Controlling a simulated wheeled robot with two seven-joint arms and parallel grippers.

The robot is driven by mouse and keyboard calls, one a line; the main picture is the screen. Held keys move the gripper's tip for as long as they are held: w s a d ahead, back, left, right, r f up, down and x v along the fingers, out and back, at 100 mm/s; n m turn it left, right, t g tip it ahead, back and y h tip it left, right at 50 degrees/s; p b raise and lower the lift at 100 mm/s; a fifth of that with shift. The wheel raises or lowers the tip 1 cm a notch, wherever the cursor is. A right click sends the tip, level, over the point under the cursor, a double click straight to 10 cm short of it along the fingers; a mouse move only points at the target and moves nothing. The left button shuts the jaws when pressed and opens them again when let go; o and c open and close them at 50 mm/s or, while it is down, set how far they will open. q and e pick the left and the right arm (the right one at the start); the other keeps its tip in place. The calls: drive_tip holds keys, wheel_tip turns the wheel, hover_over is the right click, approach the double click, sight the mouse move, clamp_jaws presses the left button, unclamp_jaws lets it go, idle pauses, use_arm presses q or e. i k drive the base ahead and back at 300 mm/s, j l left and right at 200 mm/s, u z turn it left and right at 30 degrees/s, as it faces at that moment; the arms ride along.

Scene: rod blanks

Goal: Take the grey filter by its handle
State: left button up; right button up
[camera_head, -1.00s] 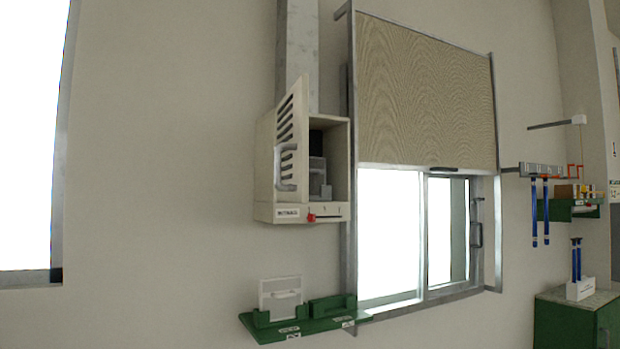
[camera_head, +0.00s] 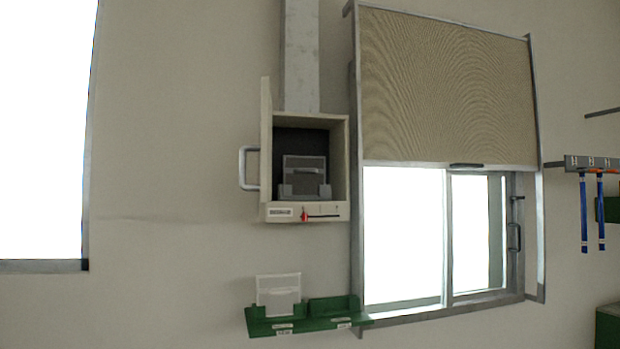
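The grey filter (camera_head: 304,168) stands upright inside an open wall box (camera_head: 350,160), set in a low grey holder (camera_head: 305,190). A light handle bar runs across the filter's face. The box's door (camera_head: 265,140) stands open on the left, seen nearly edge-on, with its handle (camera_head: 243,168) sticking out to the left. Below, a white filter (camera_head: 278,294) stands in the left slot of a green shelf (camera_head: 300,325); the right slot looks empty. Neither of my grippers is in view.
A red slider knob (camera_head: 304,215) sits on the box's front lip. A window (camera_head: 404,235) with a half-lowered blind (camera_head: 445,90) is right of the box. Blue-handled tools (camera_head: 584,215) hang from a rail at far right. The wall left of the box is clear.

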sight(306, 176)
drive_tip(key=i+l+u, duration=0.1)
drive_tip(key=i+l, duration=0.2)
drive_tip(key=i+l+u, duration=0.1)
drive_tip(key=i+l, duration=0.2)
drive_tip(key=l, duration=0.2)
drive_tip(key=i+l+u, duration=0.1)
drive_tip(key=i+l, duration=0.15)
drive_tip(key=l, duration=0.2)
drive_tip(key=i+l+u, duration=0.1)
drive_tip(key=i+l, duration=0.2)
drive_tip(key=l, duration=0.2)
drive_tip(key=i+l+u, duration=0.1)
drive_tip(key=i+l, duration=0.15)
drive_tip(key=l, duration=0.2)
drive_tip(key=i+l+u, duration=0.1)
drive_tip(key=l, duration=0.4)
drive_tip(key=i+l, duration=0.3)
drive_tip(key=l, duration=0.25)
drive_tip(key=i+l+u, duration=0.15)
drive_tip(key=l, duration=0.35)
drive_tip(key=i, duration=0.1)
